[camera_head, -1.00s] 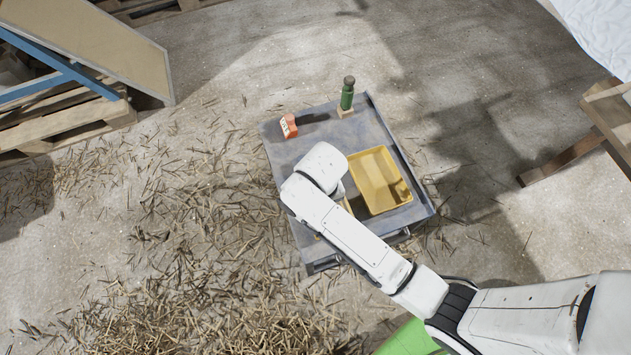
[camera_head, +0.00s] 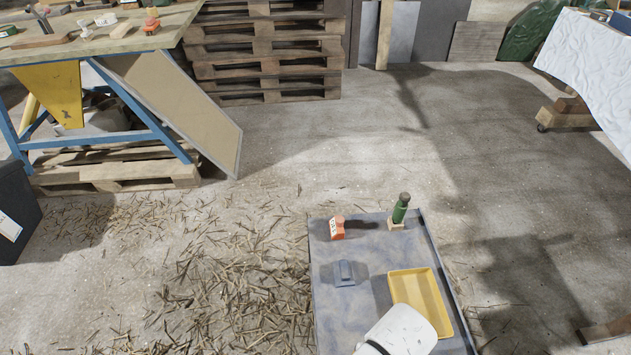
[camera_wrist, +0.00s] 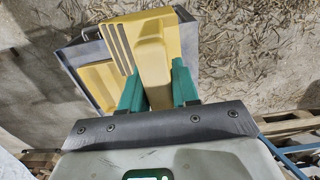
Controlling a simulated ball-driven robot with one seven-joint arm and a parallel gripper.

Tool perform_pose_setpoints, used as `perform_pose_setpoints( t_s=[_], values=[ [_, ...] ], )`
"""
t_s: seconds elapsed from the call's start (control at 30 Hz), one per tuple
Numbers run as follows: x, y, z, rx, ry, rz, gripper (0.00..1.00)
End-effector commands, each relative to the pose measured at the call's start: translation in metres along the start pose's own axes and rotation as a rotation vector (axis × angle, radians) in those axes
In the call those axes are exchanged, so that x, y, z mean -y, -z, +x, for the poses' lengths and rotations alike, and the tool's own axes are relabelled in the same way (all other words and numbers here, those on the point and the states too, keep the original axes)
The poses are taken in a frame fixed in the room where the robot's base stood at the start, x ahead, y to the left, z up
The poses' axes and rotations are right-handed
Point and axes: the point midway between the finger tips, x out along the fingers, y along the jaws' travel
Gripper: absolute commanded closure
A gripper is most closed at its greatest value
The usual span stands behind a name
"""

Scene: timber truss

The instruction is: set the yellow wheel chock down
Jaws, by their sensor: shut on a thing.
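The yellow wheel chock (camera_wrist: 153,55), with a ribbed face, is between the two green fingers of my gripper (camera_wrist: 158,85) in the wrist view. The gripper is shut on it. Behind it in that view is a grey cart top (camera_wrist: 75,62) with a yellow tray (camera_wrist: 96,75). I cannot tell how high the chock is above the cart. In the head view the cart top (camera_head: 335,300) and the yellow tray (camera_head: 420,292) show, but the gripper and chock are out of sight; only my white arm link shows at the bottom.
On the cart stand an orange-and-white item (camera_head: 337,228), a green bottle-like object (camera_head: 400,209) and a small grey block (camera_head: 345,273). The cart's left front area looks bare. Straw litters the floor on the left. A workbench (camera_head: 110,38) and stacked pallets (camera_head: 265,50) stand behind.

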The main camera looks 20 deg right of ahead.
Motion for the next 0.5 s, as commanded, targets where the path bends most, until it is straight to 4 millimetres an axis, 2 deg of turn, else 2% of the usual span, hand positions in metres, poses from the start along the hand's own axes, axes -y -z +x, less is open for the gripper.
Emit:
perform_pose_setpoints(
  t_s=[0.17, 0.27, 0.5],
  values=[
    [0.007, 0.023, 0.004, -0.006, -0.002, -0.033, 1.00],
    [0.013, 0.044, 0.007, -0.008, -0.004, -0.069, 1.00],
    [0.029, 0.110, 0.009, -0.010, -0.007, -0.176, 1.00]
  ],
)
